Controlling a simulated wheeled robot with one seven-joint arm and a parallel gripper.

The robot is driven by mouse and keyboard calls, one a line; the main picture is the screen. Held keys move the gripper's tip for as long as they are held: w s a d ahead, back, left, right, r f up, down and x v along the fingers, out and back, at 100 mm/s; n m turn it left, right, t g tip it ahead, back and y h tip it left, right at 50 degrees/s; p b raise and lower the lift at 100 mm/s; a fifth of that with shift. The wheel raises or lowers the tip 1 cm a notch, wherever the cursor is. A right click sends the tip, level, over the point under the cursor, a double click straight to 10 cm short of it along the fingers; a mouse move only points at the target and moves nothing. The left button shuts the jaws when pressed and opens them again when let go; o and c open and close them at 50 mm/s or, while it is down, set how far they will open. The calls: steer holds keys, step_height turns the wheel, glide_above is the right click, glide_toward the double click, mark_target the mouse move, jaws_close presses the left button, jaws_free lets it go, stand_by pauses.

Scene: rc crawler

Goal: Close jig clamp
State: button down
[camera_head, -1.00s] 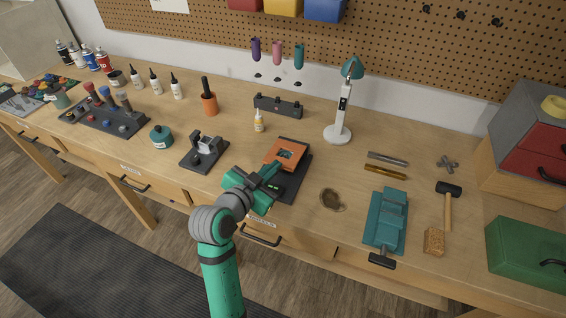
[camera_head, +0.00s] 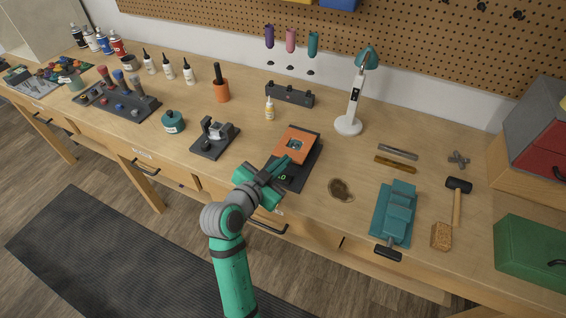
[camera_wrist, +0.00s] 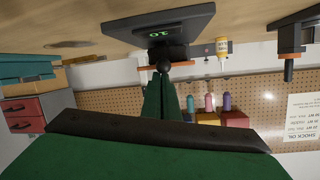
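A small dark fixture with a silver upright part (camera_head: 215,136), which looks like the jig, sits on the bench left of my gripper. I cannot tell from this far whether its clamp is open. My gripper (camera_head: 277,171) is low over the front of a dark scale (camera_head: 309,160) that bears an orange plate (camera_head: 296,144). In the wrist view the green fingers (camera_wrist: 163,92) point toward a dark round knob (camera_wrist: 163,67) below the scale's green display. The fingers look close together, but whether they grip the knob is unclear.
A teal vise (camera_head: 396,213) and a mallet (camera_head: 458,200) lie to the right. Bench between scale and vise is mostly clear.

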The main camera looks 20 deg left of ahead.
steer(key=shift+a+f, duration=0.15)
steer(key=shift+f, duration=0.2)
step_height(320, 180, up, 4)
steer(key=w+d, duration=0.2)
steer(key=f+v, duration=0.1)
steer(key=v, duration=0.9)
steer(key=shift+s+a, duration=0.15)
steer(key=shift+s, duration=0.1)
